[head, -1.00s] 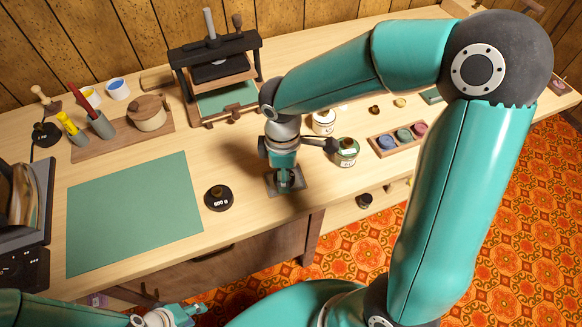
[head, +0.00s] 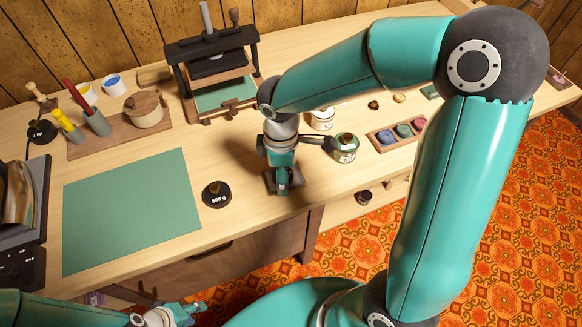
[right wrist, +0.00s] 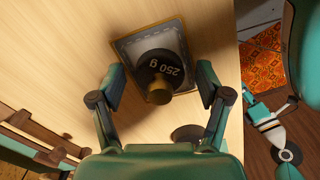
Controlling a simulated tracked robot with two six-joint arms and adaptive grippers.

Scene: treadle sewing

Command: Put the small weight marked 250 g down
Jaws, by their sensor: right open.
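The small dark weight marked 250 g (right wrist: 168,72) stands on a small square grey pad with a pale border (right wrist: 125,47) on the bench. Its brass-coloured knob points toward the wrist camera. My right gripper (right wrist: 160,88) is open, with one finger on each side of the weight and gaps showing between. In the head view my right gripper (head: 283,186) is over the pad (head: 269,181) and hides the weight. My left gripper (head: 185,313) is low at the front, away from the bench top; its finger opening is unclear.
A 500 g weight (head: 216,195) stands left of the pad, beside a green mat (head: 130,212). A green-labelled jar (head: 345,148) and a tray of coloured pots (head: 385,142) stand to the right. A press (head: 212,70) stands behind. The bench's front edge is close to the pad.

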